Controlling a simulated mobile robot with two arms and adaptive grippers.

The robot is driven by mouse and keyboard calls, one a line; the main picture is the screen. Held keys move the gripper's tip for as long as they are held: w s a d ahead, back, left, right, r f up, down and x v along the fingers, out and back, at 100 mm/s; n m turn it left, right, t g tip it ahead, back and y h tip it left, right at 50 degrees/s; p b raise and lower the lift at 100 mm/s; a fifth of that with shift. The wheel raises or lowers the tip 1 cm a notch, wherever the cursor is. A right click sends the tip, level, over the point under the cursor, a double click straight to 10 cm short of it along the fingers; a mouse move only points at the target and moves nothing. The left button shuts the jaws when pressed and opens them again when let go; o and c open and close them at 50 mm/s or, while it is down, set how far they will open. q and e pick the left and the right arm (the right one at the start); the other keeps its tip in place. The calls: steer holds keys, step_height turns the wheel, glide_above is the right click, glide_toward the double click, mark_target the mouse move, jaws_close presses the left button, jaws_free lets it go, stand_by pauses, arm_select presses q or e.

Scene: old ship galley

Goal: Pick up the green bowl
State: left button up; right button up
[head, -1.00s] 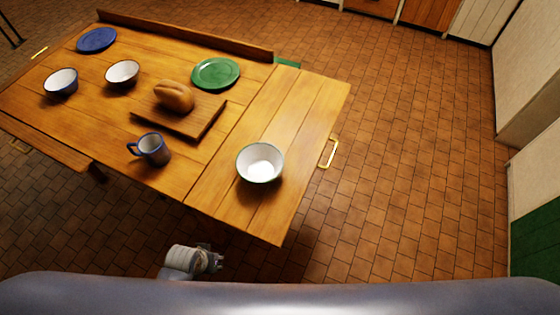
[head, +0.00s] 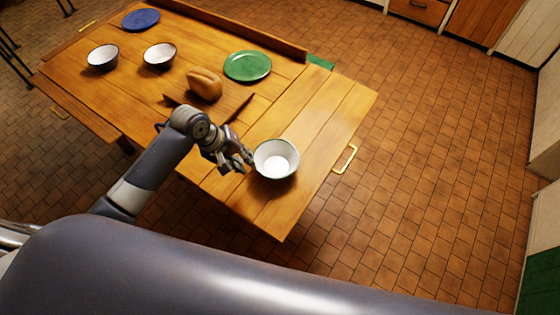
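The green bowl (head: 276,160) stands upright on the right end of the wooden table. Its inside is white and its rim is thin and dark green. My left gripper (head: 245,163) is just to the left of the bowl, close to its rim. Its fingers look spread apart with nothing between them. I cannot tell whether a fingertip touches the bowl. My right gripper is not in view.
On the table (head: 325,115) are a loaf (head: 204,84) on a cutting board (head: 236,106), a green plate (head: 247,66), two white-lined bowls (head: 103,57) (head: 160,55) and a blue plate (head: 141,19). My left arm hides most of the mug. Floor on the right is clear.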

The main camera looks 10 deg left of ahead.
mark_target(260, 166)
arm_select(q)
steer(key=shift+n, duration=0.5)
steer(key=w+f, duration=0.1)
steer(key=w+d+f, duration=0.1)
steer(key=f, duration=0.1)
steer(key=shift+w+d+f, duration=0.1)
steer(key=shift+w+d, duration=0.1)
steer(key=shift+w, duration=0.15)
steer(key=x, duration=0.1)
steer(key=p+x, duration=0.1)
steer(key=x, duration=0.2)
steer(key=shift+s+d+f+p, duration=0.25)
steer(key=shift+f+p, duration=0.05)
steer(key=shift+w+d+f, duration=0.1)
steer(key=shift+f, duration=0.25)
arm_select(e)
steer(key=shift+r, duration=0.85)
arm_select(q)
steer(key=c, duration=0.4)
jaws_close()
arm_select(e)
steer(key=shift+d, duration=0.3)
